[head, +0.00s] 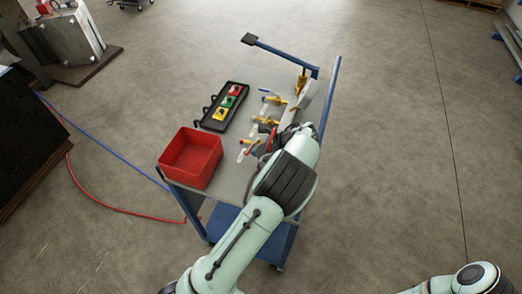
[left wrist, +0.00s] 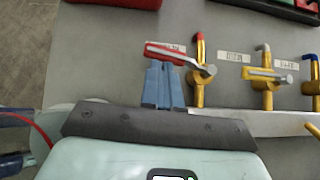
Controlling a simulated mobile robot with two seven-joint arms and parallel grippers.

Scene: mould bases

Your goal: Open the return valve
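In the left wrist view, a brass valve (left wrist: 197,90) with a red-tipped stem has a red-handled lever (left wrist: 172,53) lying across it, reaching left. My left gripper (left wrist: 161,66) has its blue fingers together, their tips right at the red handle. I cannot tell whether they touch it. A third valve (left wrist: 315,70), with a blue tip, is cut by the right edge. The labels are too blurred to read surely. In the head view, my left gripper (head: 266,142) is at the nearest valve, partly hidden. My right gripper is out of view.
The valves stand on a grey-topped blue cart (head: 240,170). A red bin (head: 191,157) and a black tray (head: 223,106) with red, green and yellow blocks sit on it. A blue post arm (head: 285,52) rises at its far end. Hoses cross the floor at left.

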